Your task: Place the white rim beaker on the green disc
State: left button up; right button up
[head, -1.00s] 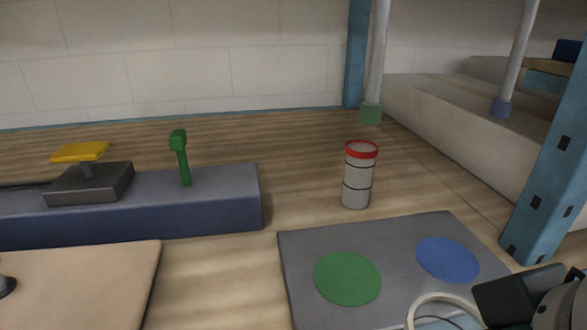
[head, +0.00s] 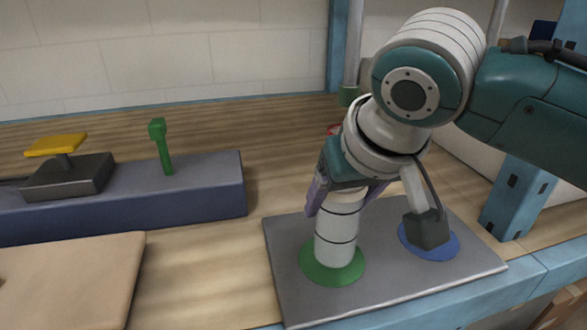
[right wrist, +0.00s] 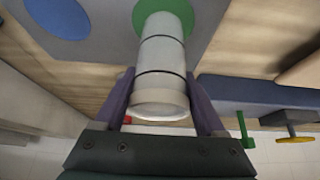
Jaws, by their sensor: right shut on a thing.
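The white rim beaker (head: 337,236) is pale with thin dark bands and stands upright over the green disc (head: 315,273). Green shows around its base; I cannot tell for sure whether the base touches the disc. My right gripper (head: 343,197) is shut on the upper part of the beaker, a finger on either side. In the right wrist view the beaker (right wrist: 162,62) lies between the fingers, its white rim nearest the camera and its far end over the green disc (right wrist: 143,8). The left gripper is not in view.
The grey board also bears a blue disc (head: 448,247), partly behind a dark block on my wrist. A red-rimmed beaker (head: 334,129) is almost wholly hidden behind my arm. A blue-grey ledge (head: 205,195) with a green post and yellow-topped device stands left.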

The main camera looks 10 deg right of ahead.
jog(key=shift+w+f, duration=0.3)
jog(key=shift+f, duration=0.45)
jog(key=shift+f, duration=0.1)
jog(key=o, duration=1.4)
jog(key=shift+c, duration=0.2)
